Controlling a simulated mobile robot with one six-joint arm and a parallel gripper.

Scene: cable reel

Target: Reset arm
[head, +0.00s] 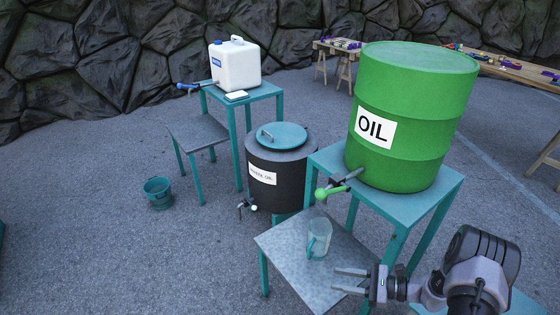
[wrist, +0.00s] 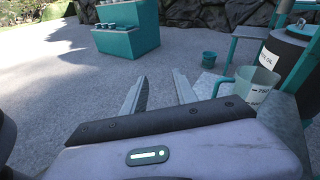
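My gripper (head: 351,281) is at the lower right of the head view, held over the right part of the low grey table (head: 290,262). Its two fingers are spread with nothing between them, as the wrist view also shows (wrist: 158,88). A clear measuring jug (head: 319,238) with a teal handle stands on that low table, beyond the fingertips and apart from them. The jug also shows at the right of the wrist view (wrist: 252,92). A green oil drum (head: 425,110) with a green-handled tap (head: 331,191) stands on a teal table behind the jug.
A dark lidded container (head: 275,190) with a tap stands behind the low table. A white canister (head: 236,65) sits on a teal table at the back. A teal bucket (head: 158,193) is on the floor. Teal stepped shelves (wrist: 125,35) stand ahead in the wrist view. The floor at left is open.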

